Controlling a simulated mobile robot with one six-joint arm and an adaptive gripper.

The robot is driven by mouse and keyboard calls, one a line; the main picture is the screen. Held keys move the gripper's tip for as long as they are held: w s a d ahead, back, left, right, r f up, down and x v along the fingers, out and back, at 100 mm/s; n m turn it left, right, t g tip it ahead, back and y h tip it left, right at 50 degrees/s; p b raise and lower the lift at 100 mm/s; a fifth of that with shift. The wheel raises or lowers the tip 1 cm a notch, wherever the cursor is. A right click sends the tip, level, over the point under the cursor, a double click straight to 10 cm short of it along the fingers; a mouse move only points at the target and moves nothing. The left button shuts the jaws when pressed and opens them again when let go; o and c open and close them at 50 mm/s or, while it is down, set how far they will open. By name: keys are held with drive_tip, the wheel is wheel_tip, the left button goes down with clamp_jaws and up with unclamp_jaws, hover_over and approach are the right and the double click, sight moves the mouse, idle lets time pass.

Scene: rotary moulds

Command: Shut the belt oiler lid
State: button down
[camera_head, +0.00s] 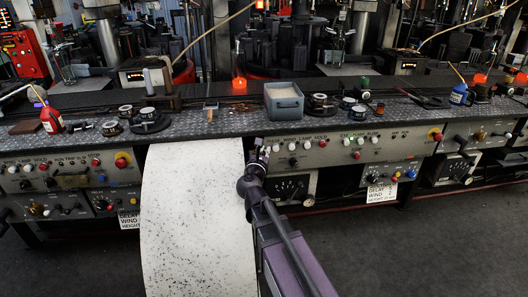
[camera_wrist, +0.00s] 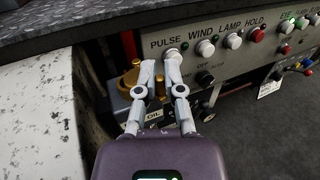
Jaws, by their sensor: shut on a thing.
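The belt oiler (camera_wrist: 131,78) is a brass-coloured fitting low under the bench edge, left of the control panel in the wrist view. A label reading OIL (camera_wrist: 153,115) shows below it, partly behind my fingers. My gripper (camera_wrist: 159,62) reaches in from below with its two grey fingers close together on the oiler's right side. It is shut on the lid, which the fingers mostly hide; a little brass shows between them. The lid's angle cannot be told. In the head view my gripper (camera_head: 261,152) is just under the bench edge, and the oiler cannot be made out.
A control panel (camera_wrist: 228,50) with knobs and buttons stands close on the right of my gripper. A speckled white belt (camera_head: 190,220) hangs close on the left. The bench top (camera_head: 220,128) overhangs above, carrying a grey bin (camera_head: 284,110). Dark floor (camera_head: 440,240) at right is clear.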

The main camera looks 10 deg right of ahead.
idle(0.4)
drive_tip(key=c, duration=1)
unclamp_jaws()
drive_tip(key=shift+s, duration=0.1)
drive_tip(key=shift+v, duration=3.7)
